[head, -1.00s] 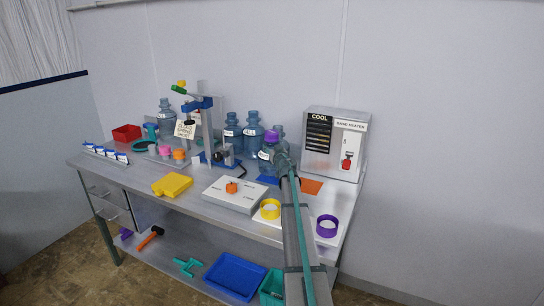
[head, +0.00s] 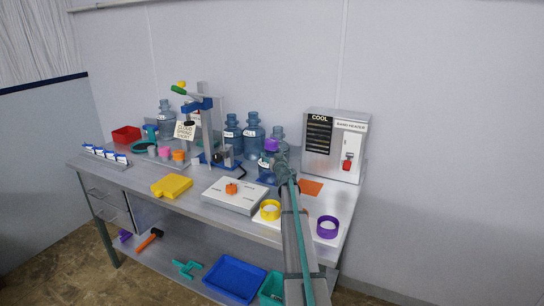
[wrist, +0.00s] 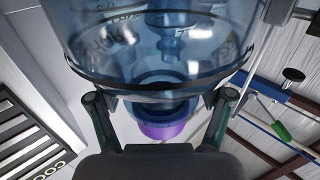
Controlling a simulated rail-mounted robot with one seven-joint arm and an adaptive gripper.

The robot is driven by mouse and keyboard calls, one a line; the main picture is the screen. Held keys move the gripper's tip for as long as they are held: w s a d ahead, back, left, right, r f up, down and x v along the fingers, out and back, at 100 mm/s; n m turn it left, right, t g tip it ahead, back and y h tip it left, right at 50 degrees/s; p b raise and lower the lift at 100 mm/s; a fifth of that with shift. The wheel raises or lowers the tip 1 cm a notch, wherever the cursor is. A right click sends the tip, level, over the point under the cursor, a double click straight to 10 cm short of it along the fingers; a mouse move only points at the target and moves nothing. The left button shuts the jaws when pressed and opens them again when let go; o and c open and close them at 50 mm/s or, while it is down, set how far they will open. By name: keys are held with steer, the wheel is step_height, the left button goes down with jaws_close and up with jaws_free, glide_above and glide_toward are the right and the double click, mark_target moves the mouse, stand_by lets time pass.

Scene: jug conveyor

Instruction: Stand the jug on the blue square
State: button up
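The jug (head: 265,161) is translucent blue with a purple cap (head: 271,145) and looks upright. My gripper (head: 283,166) is at its right front side in the head view. In the wrist view the jug (wrist: 165,45) fills the top middle, and the gripper fingers (wrist: 162,98) flank it on both sides, shut on it. The purple cap (wrist: 166,131) shows below it there. The blue square (head: 267,180) lies on the bench right under the jug, partly hidden by jug and arm. I cannot tell whether the jug's base touches it.
Several blue bottles (head: 253,138) stand close behind. A press stand (head: 209,128) is to the left, a grey box with an orange knob (head: 228,200) in front.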

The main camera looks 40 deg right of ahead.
steer(key=shift+r, duration=0.1)
steer(key=shift+r, duration=0.1)
steer(key=v, duration=1.2)
